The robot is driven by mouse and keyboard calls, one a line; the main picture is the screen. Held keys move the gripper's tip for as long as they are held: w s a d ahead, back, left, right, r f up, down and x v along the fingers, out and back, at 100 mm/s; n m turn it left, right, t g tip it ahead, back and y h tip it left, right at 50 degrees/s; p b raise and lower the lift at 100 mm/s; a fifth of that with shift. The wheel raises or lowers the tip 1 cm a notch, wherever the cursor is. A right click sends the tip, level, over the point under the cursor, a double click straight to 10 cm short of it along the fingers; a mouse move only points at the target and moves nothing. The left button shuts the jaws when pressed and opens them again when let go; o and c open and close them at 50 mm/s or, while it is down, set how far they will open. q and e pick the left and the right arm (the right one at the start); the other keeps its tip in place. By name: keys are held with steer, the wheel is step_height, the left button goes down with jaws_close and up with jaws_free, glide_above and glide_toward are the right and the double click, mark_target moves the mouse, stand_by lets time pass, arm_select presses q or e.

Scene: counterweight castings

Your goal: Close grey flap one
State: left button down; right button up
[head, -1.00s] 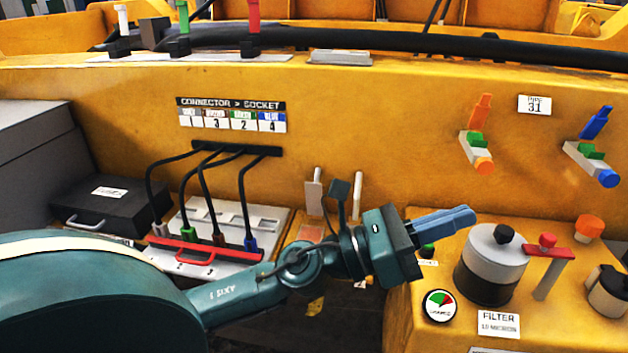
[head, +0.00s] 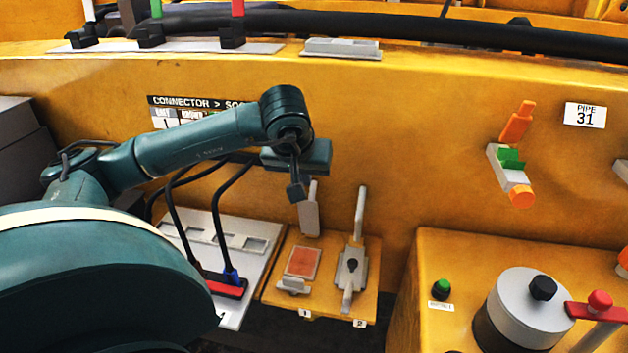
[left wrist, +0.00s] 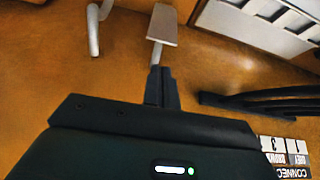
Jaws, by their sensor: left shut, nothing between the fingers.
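Grey flap one (head: 311,221) stands upright, open, at the back of the small yellow shelf, behind a red-orange square pad (head: 303,262) and the label 1. My left gripper (head: 298,192) points down with its fingers shut and empty. In the head view its tips overlap the flap's upper left edge. In the left wrist view the shut fingertips (left wrist: 160,72) are close to the end of the grey flap plate (left wrist: 163,24). I cannot tell whether they touch it. My right gripper is not in view.
Beside it, position 2 has another upright grey piece (head: 360,214) and a grey latch-like part (head: 351,272). Black cables and a red-barred connector (head: 226,287) lie to the left. The filter canister (head: 522,308) and green button (head: 441,287) are at right.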

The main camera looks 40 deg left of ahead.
mark_target(309, 195)
arm_select(q)
steer(key=p+x, duration=0.1)
steer(key=x, duration=0.8)
steer(key=shift+a+r, duration=0.1)
steer(key=shift+w+a+f, duration=0.15)
steer(key=shift+w+f, duration=0.1)
steer(key=shift+f, duration=0.2)
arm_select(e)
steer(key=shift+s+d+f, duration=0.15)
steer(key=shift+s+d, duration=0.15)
arm_select(q)
steer(key=shift+s, duration=0.1)
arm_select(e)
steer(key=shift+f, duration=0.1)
